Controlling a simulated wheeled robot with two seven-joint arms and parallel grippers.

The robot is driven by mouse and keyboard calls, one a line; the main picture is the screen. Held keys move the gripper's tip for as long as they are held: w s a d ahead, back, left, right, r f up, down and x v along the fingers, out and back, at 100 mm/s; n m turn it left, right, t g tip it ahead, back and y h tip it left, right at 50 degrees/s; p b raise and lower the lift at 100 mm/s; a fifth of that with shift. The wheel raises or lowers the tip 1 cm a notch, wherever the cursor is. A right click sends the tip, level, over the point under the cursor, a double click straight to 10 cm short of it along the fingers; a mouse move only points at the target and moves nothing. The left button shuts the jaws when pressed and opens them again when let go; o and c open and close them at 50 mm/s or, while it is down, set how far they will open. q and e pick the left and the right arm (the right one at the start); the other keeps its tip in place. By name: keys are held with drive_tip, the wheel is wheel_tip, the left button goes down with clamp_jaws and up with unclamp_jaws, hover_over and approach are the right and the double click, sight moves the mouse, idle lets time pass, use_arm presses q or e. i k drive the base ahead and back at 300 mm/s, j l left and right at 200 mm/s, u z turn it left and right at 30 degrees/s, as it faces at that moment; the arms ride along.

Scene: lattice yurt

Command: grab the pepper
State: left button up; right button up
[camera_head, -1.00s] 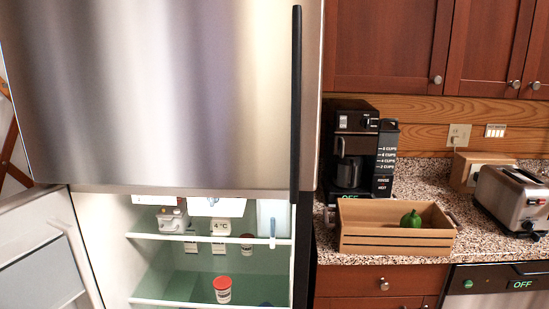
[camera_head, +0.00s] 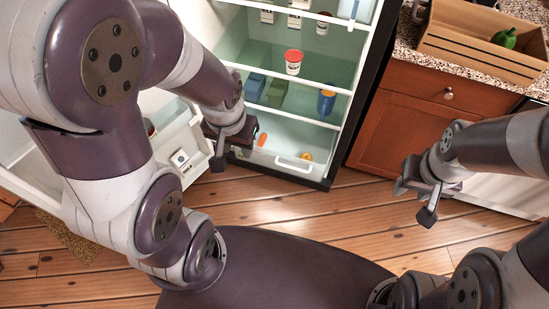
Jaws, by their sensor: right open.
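The green pepper (camera_head: 504,39) lies in a slatted wooden crate (camera_head: 465,46) on the counter at the top right. My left gripper (camera_head: 228,158) is in front of the open fridge, far to the left of the pepper; its fingers are partly hidden, so its opening is unclear. My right gripper (camera_head: 413,202) is open and empty, in front of the cabinet and well below the crate in the picture. Neither gripper touches the pepper.
A wooden cabinet (camera_head: 415,125) supports the speckled counter. The plank floor (camera_head: 310,210) is clear.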

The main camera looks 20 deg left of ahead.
sight(506, 39)
drive_tip(key=i+l+z, duration=0.1)
drive_tip(key=i+l, duration=0.15)
drive_tip(key=l, duration=0.3)
drive_tip(key=i+l+z, duration=0.1)
drive_tip(key=l, duration=0.4)
drive_tip(key=i+l+z, duration=0.1)
drive_tip(key=i+l, duration=0.3)
drive_tip(key=i+l+z, duration=0.15)
drive_tip(key=l, duration=0.4)
drive_tip(key=i+l+z, duration=0.1)
drive_tip(key=i+l, duration=0.3)
drive_tip(key=i, duration=0.5)
